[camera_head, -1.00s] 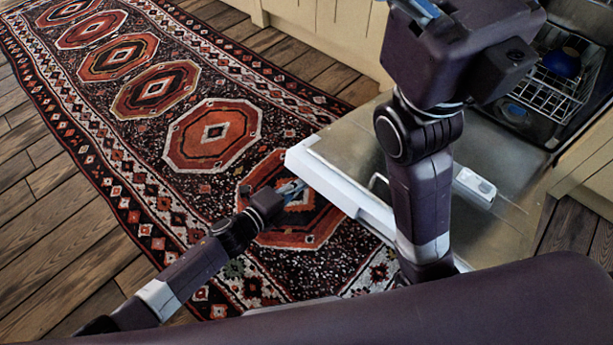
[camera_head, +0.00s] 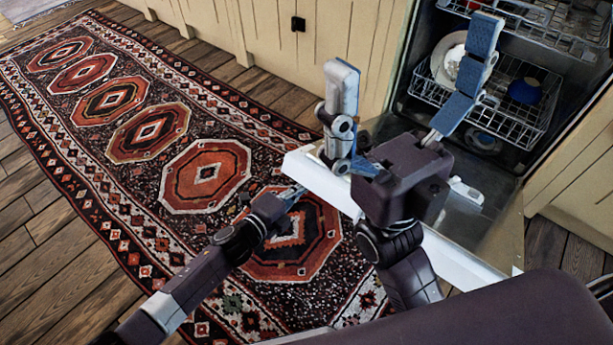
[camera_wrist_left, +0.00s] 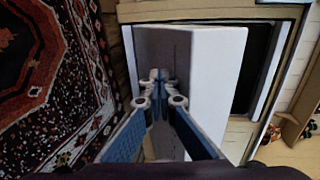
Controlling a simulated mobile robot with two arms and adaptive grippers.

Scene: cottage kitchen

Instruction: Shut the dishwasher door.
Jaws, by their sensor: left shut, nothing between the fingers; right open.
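The dishwasher door (camera_head: 465,250) is open and folded down in front of the machine, its metallic inner face up and its white edge toward the rug. My right gripper (camera_head: 412,55) is open, its two blue-padded fingers spread wide above the door, with nothing between them. It covers part of the door. My left gripper (camera_head: 297,192) is low at the left, beside the door's outer left corner; its tips are small here. In the left wrist view its fingers (camera_wrist_left: 158,78) are shut and empty, close to the door (camera_wrist_left: 215,85). I cannot tell whether they touch it.
The dishwasher's tub holds a lower rack (camera_head: 515,115) with a white plate (camera_head: 449,62) and a blue bowl (camera_head: 525,91), and an upper rack (camera_head: 560,22). Cream cabinets (camera_head: 270,50) flank the opening. A patterned rug (camera_head: 150,130) covers the floor at the left.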

